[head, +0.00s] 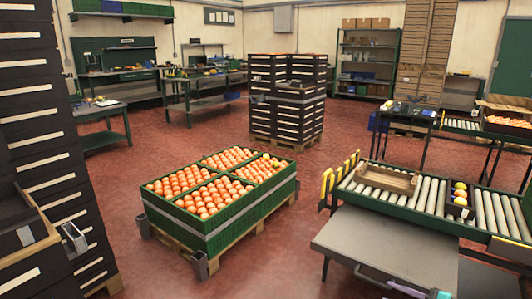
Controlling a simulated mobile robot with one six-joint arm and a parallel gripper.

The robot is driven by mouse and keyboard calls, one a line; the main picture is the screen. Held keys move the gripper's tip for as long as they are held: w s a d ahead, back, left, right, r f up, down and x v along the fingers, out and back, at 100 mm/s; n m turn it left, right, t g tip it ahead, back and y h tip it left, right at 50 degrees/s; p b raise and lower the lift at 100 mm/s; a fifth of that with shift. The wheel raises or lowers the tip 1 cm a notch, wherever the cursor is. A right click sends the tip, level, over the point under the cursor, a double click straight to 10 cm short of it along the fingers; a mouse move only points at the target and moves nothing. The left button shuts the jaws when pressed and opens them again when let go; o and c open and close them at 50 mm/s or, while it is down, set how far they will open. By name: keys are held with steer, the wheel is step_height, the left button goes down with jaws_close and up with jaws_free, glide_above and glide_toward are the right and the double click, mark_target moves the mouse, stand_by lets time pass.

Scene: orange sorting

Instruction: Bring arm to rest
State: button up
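Neither my arm nor my gripper can be made out in the head view. Whether my gripper is open or shut does not show. A green crate stack (215,240) filled with oranges (212,195) stands on a wooden pallet in the middle of the floor. A roller conveyor (425,205) runs along the right side.
A grey table (385,245) stands at the lower right, with a small purple and green item (408,290) cut off at its edge. Dark crates (45,150) tower at left; another stack (287,100) stands behind. Red floor (270,255) is open between the green crates and table.

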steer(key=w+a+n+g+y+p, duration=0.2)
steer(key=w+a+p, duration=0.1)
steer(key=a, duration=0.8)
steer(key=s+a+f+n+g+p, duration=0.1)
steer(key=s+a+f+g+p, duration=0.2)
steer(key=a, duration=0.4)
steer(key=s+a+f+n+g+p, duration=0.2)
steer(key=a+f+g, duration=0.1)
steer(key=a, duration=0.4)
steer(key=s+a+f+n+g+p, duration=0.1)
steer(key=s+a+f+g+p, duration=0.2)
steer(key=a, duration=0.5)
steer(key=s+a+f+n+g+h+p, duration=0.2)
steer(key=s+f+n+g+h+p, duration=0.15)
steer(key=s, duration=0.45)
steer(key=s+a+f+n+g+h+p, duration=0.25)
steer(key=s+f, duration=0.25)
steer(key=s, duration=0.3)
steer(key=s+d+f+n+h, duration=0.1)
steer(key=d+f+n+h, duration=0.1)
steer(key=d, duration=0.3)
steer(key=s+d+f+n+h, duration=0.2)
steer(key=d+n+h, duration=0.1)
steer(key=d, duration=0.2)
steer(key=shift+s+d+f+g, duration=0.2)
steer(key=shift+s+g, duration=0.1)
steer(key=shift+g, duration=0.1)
